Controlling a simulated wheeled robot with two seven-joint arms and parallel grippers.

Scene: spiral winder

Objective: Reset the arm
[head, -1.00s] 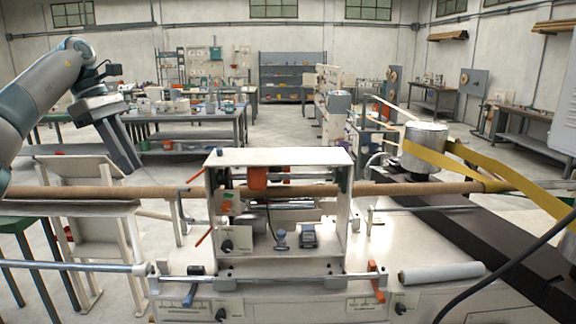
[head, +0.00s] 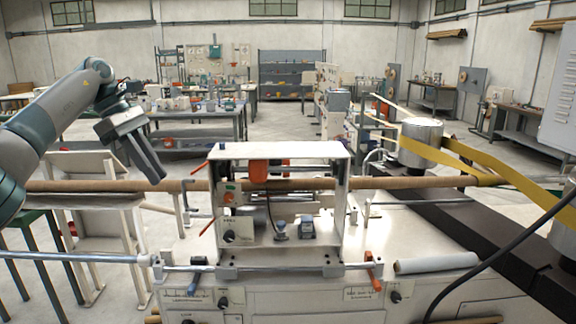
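My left gripper (head: 147,160) hangs at the upper left in the head view, in the air above the left part of the long brown tube and left of the white winder housing (head: 280,151). Its fingers point down and to the right and look close together, but I cannot tell whether they are shut. I see nothing held in it. My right gripper is not in view. The spiral winder carries a long brown tube (head: 400,183) running across the picture through the housing. A yellow strip (head: 460,165) runs past a metal drum (head: 421,143) to the tube's right part.
A steel rod (head: 80,257) runs along the winder's front, with a blue lever (head: 197,273) and an orange lever (head: 375,270). A pale roll (head: 436,263) lies at the front right. A black cable (head: 490,262) crosses the lower right. Workbenches stand behind, with open floor between.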

